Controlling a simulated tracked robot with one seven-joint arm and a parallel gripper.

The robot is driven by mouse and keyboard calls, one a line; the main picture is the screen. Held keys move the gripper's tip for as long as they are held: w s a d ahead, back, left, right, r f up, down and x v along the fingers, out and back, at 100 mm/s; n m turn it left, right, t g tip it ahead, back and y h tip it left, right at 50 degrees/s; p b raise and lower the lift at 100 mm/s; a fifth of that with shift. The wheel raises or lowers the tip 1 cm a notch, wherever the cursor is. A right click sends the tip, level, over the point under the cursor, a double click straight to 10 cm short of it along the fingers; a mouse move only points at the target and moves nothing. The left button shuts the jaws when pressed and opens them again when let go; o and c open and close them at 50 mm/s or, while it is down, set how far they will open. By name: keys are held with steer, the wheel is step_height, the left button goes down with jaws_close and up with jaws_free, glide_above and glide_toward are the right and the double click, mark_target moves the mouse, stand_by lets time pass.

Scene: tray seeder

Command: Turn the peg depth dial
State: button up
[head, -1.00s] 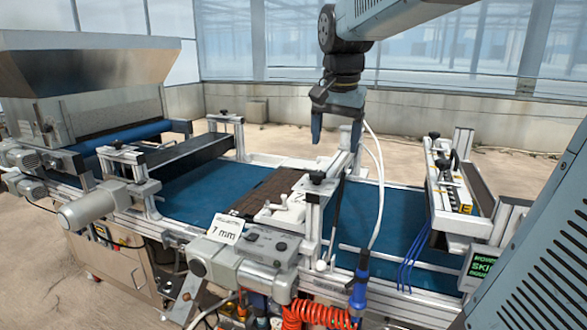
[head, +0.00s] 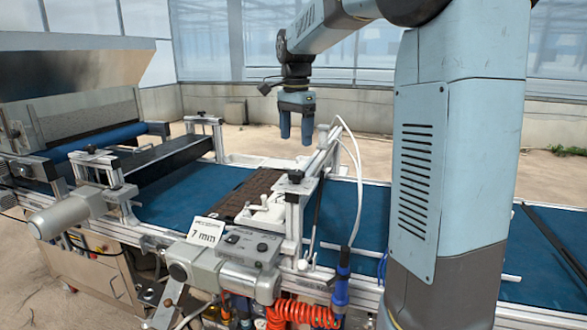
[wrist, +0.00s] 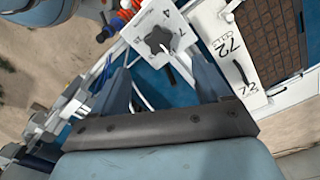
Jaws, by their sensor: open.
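The depth dial (wrist: 158,40) is a dark lobed knob on a white plate with black numbers, at the upper middle of the wrist view. In the head view I cannot make out the knob clearly. A card reading "7 mm" (head: 206,231) stands on the machine's front. My gripper (head: 296,140) is open and empty, pointing down above the machine. In the wrist view my gripper (wrist: 157,66) has its two fingers spread either side of the line to the dial, with the knob just beyond the tips and apart from them.
A dark cell tray (head: 250,196) lies on the blue belt (head: 178,196). A metal crossbar frame (head: 297,190) with a white hose (head: 357,165) rises beside the tray. A grey motor housing (head: 190,262) and orange coiled hose (head: 300,316) are in front.

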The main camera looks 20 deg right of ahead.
mark_target(296, 172)
step_height(296, 172, down, 10)
steer(key=shift+r, duration=0.1)
stand_by(0.4)
